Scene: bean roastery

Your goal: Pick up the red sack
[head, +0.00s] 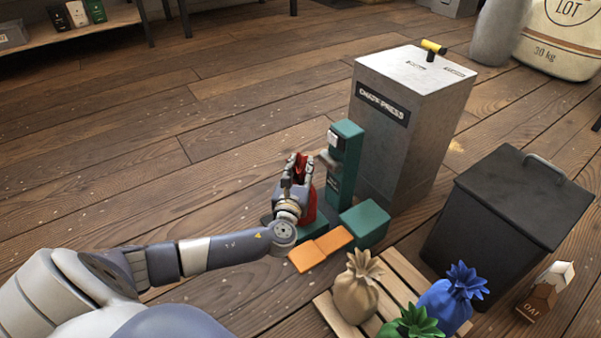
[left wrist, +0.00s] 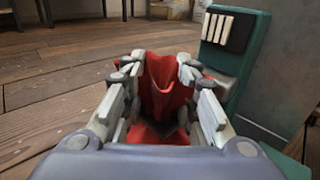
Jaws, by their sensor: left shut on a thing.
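The red sack (head: 308,207) is at the green machine (head: 345,165), on the side of its low base, mostly hidden behind my left gripper (head: 299,168) in the head view. In the left wrist view the red sack (left wrist: 165,88) fills the space between the two fingers of my left gripper (left wrist: 158,75). The fingers are shut on its gathered upper part. Whether the sack's bottom touches the base is hidden. My right gripper is in neither view.
A grey chaff press cabinet (head: 410,120) stands behind the green machine. Orange pads (head: 322,247) lie in front. A wooden pallet (head: 405,272) holds tan (head: 357,288), blue (head: 452,297) and green (head: 412,324) sacks. A black lidded bin (head: 505,215) is at right. The left floor is clear.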

